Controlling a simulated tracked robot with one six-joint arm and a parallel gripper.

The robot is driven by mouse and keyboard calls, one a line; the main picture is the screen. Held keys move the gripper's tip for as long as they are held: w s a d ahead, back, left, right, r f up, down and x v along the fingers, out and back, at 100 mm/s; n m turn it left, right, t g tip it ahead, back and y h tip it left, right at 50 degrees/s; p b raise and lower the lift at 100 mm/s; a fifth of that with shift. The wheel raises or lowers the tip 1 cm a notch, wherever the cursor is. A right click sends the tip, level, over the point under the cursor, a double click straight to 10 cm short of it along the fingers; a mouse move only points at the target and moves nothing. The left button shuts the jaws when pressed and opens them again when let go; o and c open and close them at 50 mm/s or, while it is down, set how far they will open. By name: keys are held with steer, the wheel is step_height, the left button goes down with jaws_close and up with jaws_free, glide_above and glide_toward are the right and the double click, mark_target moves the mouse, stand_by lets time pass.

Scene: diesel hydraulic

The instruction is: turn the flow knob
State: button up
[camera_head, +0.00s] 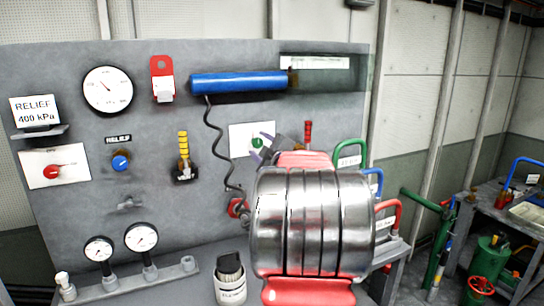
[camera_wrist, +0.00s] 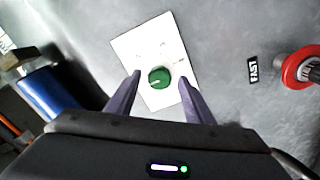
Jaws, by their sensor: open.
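The flow knob is most likely the green knob (camera_wrist: 160,78) on a white plate (camera_wrist: 133,42) on the grey panel; no label naming it is readable. Its white pointer mark shows toward the lower left in the wrist view. In the head view the green knob (camera_head: 257,143) shows just left of my gripper (camera_head: 268,147), partly hidden by a finger. In the wrist view my gripper (camera_wrist: 159,80) is open, with one purple finger on each side of the knob. The fingers appear apart from it; the exact depth gap cannot be told.
A red handwheel (camera_wrist: 303,68) stands out beside a FAST label (camera_wrist: 253,69). A blue cylinder (camera_head: 237,82) runs above the plate, with a black hose (camera_head: 215,140) hanging below. A blue knob (camera_head: 121,162) and a red knob (camera_head: 52,172) sit further left. Gauges (camera_head: 141,237) stand below.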

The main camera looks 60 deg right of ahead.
steer(key=v, duration=1.1)
steer(key=shift+f, duration=0.1)
steer(key=w+a+f+m+g+y, duration=0.1)
steer(key=w+a+f+m+g, duration=0.15)
steer(key=a, duration=0.85)
steer(key=w+a+f+m+g, duration=0.2)
steer(key=a+m, duration=0.1)
steer(key=a, duration=0.9)
steer(key=s+a+f+g+y, duration=0.1)
steer(key=s+a+f, duration=0.3)
steer(key=a, duration=0.5)
steer(key=s+a+f+g+y, duration=0.2)
steer(key=s+a+f+y, duration=0.2)
steer(key=a, duration=0.6)
steer(key=s+a+f+g+y, duration=0.2)
steer(key=s+a+f, duration=0.4)
steer(key=a, duration=0.4)
steer(key=shift+s+y, duration=0.6)
steer(key=shift+c, duration=0.2)
